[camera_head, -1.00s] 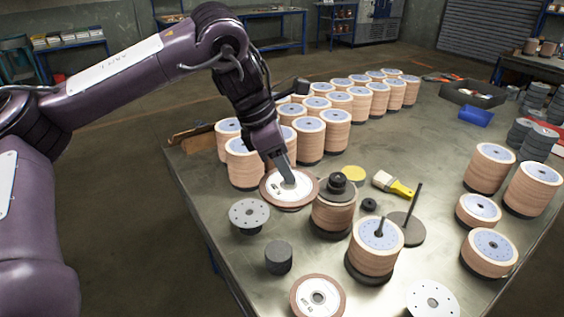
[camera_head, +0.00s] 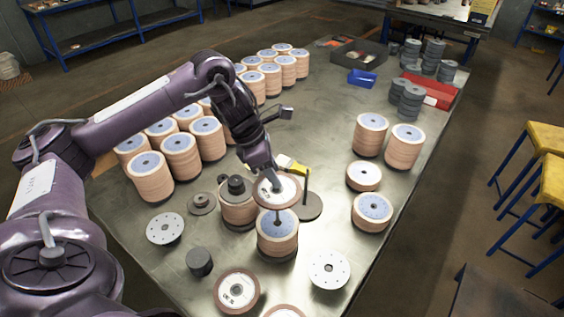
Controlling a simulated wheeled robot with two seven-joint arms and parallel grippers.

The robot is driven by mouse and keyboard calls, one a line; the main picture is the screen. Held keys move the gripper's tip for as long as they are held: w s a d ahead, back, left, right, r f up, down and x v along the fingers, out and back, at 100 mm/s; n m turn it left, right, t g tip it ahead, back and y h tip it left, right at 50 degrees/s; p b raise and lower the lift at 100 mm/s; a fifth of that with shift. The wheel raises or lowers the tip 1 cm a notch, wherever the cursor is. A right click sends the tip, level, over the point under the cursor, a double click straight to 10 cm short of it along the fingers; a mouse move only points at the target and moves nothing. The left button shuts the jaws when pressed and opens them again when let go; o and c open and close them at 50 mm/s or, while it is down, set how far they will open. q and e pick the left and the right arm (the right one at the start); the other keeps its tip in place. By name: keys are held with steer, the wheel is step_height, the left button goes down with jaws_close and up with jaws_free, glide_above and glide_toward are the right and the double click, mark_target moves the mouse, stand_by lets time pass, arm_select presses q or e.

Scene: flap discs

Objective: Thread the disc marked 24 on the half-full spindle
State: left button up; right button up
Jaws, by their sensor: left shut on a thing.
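A wide tan disc with a white label (camera_head: 290,188) hangs in my left gripper (camera_head: 273,180), which is shut on it near its centre. The number on the label is too small to read. The disc is over the half-full spindle, a partial stack of tan discs with a blue-grey top (camera_head: 268,228). A short length of the spindle's dark rod (camera_head: 278,219) shows between stack and disc. The rod's tip is hidden, so I cannot tell whether it is through the disc's hole. My right gripper is not in view.
A stack capped with a dark nut (camera_head: 237,186) stands close left of the half-full spindle. A bare spindle (camera_head: 317,207) with an upright rod stands at its right, near a yellow brush (camera_head: 291,164). Another labelled disc (camera_head: 236,290) lies in front. Full stacks stand behind left.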

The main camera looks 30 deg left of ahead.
arm_select(q)
steer(key=shift+f+b, duration=0.4)
steer(key=shift+f, duration=0.05)
steer(key=shift+f+b, duration=0.55)
steer(key=shift+f, duration=0.2)
step_height(320, 180, down, 3)
steer(key=shift+f+b, duration=0.1)
steer(key=shift+b, duration=1.05)
steer(key=shift+f+b, duration=0.8)
steer(key=shift+f, duration=0.1)
steer(key=o, duration=1.3)
